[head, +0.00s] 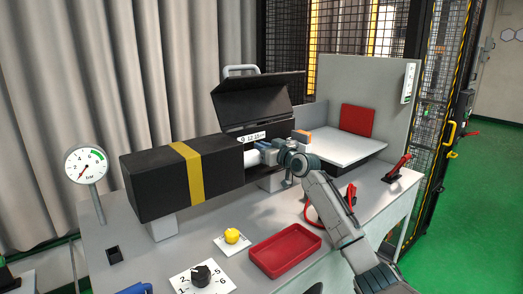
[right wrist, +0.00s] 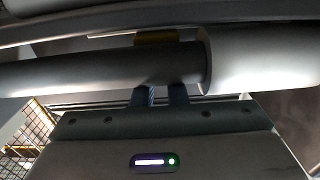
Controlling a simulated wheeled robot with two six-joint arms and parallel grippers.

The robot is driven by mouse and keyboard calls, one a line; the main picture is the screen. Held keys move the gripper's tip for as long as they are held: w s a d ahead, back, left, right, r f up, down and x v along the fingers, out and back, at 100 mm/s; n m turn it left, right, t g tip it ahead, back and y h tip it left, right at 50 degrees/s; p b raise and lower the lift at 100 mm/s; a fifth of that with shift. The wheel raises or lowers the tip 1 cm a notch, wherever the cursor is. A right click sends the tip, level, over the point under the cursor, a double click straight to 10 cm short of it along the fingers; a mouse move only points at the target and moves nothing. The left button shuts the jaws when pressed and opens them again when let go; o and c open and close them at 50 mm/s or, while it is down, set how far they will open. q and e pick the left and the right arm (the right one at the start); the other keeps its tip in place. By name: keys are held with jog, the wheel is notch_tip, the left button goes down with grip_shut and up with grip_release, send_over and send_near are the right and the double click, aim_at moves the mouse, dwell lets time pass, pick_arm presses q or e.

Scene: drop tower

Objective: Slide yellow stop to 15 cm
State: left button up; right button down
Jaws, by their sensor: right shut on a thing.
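The yellow stop (right wrist: 155,37) shows in the right wrist view as a small yellow patch just past a grey rod (right wrist: 80,70). It is mostly hidden by the rod, and I cannot make it out in the head view. My right gripper (head: 268,156) reaches into the opening of the black housing (head: 225,155), under its raised lid. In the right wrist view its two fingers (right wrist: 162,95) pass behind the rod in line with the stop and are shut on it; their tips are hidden. A scale label (head: 252,137) with 9, 12 and 15 cm shows above the gripper.
A thicker pale cylinder (right wrist: 250,57) adjoins the rod at right. On the bench are a red tray (head: 285,249), a yellow button (head: 232,236), a black knob (head: 201,275) and a red-handled clamp (head: 398,167). A pressure gauge (head: 87,165) stands at left. The open lid (head: 252,98) overhangs my gripper.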

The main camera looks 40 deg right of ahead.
jog(key=c, duration=1.4)
grip_release()
jog(key=shift+d+r, duration=0.1)
jog(key=shift+d, duration=0.05)
jog(key=shift+c, duration=0.2)
jog(key=shift+d, duration=0.1)
jog(key=shift+s, duration=0.25)
pick_arm(q)
jog(key=shift+d+f+b, duration=0.25)
jog(key=shift+f+b, duration=0.95)
jog(key=shift+d+f+b, duration=0.25)
jog(key=shift+f+b, duration=0.9)
pick_arm(e)
jog(key=s, duration=1)
jog(key=shift+s+d, duration=0.2)
jog(key=shift+d, duration=0.25)
